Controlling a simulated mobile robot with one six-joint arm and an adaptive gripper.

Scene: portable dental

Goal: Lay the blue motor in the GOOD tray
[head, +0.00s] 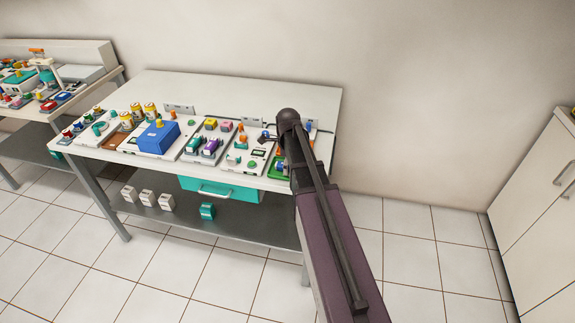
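My gripper (266,138) shows as a small dark shape at the end of my arm, over the right part of the white table. Its fingers are too small to tell open from shut, and I cannot see whether it holds anything. A small blue part (309,126) shows just right of my arm; I cannot tell whether it is the blue motor. A green tray (275,171) lies at the table's front right, partly hidden by my arm. No GOOD label is readable, so I cannot tell whether this is the GOOD tray.
Teal and purple parts (210,146) sit on white panels in the middle. A second table (90,47) stands at left, white cabinets (540,185) at right. The table's back strip is mostly clear.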

